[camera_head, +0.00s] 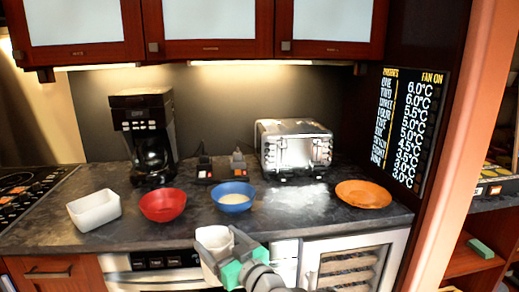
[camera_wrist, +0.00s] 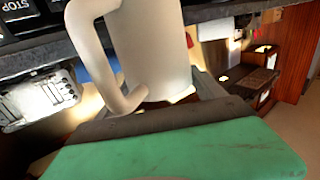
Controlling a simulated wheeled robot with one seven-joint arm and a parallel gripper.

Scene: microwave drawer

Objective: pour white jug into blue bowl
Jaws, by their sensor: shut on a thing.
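The white jug (camera_head: 212,250) is in my gripper (camera_head: 232,268), in front of the counter's front edge and below the blue bowl in the head view. In the wrist view the jug (camera_wrist: 152,50) fills the upper middle, with its handle to the left. My gripper (camera_wrist: 165,112) is shut on the jug. The blue bowl (camera_head: 234,203) sits on the dark counter, apart from the jug, with something pale inside it. In the wrist view a patch of blue shows behind the jug's handle; I cannot tell if it is the bowl.
A red bowl (camera_head: 163,206) and a white rectangular dish (camera_head: 94,210) stand left of the blue bowl. An orange plate (camera_head: 363,194) lies to the right. A toaster (camera_head: 294,147) and a coffee maker (camera_head: 146,135) stand behind. The counter (camera_head: 300,205) is clear between blue bowl and plate.

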